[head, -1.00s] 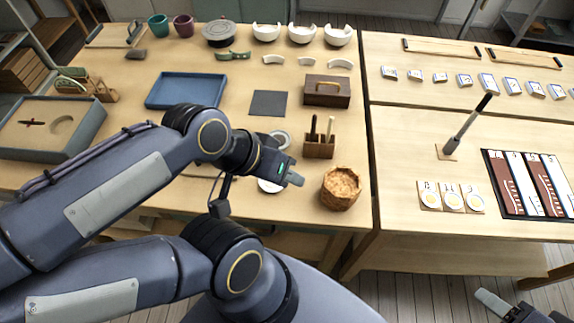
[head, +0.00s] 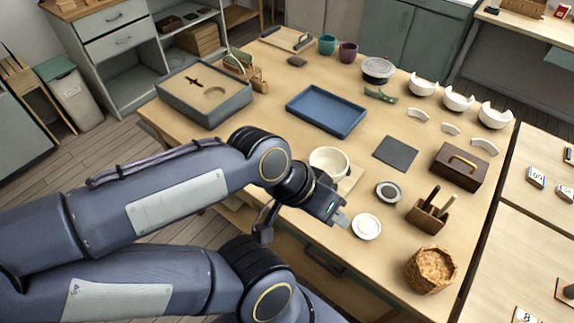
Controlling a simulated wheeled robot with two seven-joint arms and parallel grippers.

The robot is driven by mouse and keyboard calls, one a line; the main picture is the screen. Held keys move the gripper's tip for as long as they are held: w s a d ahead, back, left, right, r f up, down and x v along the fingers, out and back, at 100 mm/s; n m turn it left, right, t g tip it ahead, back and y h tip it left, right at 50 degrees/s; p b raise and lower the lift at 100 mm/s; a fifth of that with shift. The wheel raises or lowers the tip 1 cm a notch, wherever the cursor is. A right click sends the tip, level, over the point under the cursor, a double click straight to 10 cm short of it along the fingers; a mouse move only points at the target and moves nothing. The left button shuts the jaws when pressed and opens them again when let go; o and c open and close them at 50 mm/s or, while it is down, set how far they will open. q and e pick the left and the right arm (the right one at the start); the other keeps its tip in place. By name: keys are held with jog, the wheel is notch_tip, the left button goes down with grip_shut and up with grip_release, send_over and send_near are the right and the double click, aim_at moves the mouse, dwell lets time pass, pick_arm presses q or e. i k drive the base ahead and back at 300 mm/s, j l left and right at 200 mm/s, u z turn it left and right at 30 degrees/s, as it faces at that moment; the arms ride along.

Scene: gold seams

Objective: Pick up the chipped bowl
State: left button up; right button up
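A cream bowl (head: 329,160) stands upright on a small wooden board (head: 352,178) near the table's front edge, just behind my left gripper; its lower right side is partly hidden, and I cannot make out a chip. Three white bowls with broken-out rims stand at the back right: a left one (head: 421,86), a middle one (head: 458,101) and a right one (head: 494,115). My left gripper (head: 341,219) is above the front edge, beside a white disc (head: 366,227). It holds nothing visible, and its finger gap cannot be made out. My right gripper is out of view.
Curved white shards (head: 451,129) lie before the broken bowls. A grey sandbox-like tray (head: 204,97) is at the left.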

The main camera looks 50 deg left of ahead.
aim_at(335, 163)
jog(key=u, duration=1.4)
